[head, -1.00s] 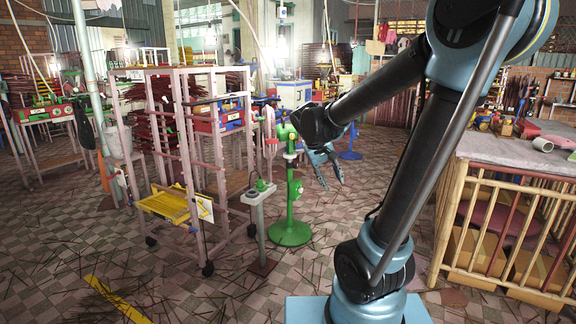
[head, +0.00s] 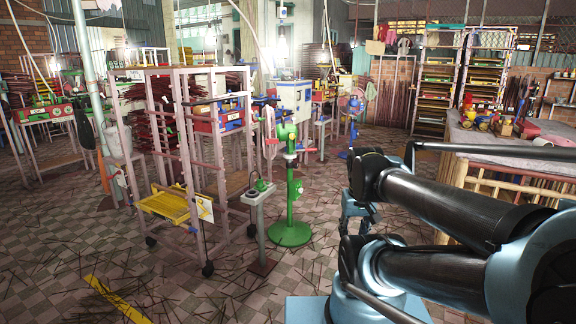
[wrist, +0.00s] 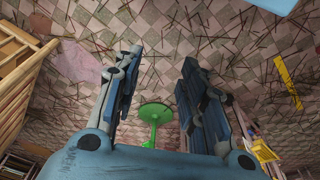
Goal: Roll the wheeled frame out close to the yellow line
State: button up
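The wheeled frame (head: 184,165) is a tall pinkish-grey rack on casters, left of centre in the head view. A yellow tray (head: 168,204) sits low on it, with a white sheet beside it. The yellow line (head: 117,299) lies on the floor at the lower left, in front of the frame and apart from it. It also shows in the wrist view (wrist: 288,80). My gripper (wrist: 152,75) points down at the floor, its fingers apart with nothing between them. In the head view my gripper (head: 357,222) hangs right of the frame, not touching it.
A green stand with a round base (head: 290,234) and a grey post (head: 261,225) stand just right of the frame. A bamboo-railed table (head: 480,145) is at the right. Sticks litter the tiled floor; the floor around the yellow line is otherwise clear.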

aim_at(138, 74)
jog(key=z, duration=0.45)
jog(key=i, duration=1.1)
jog(key=u, duration=0.85)
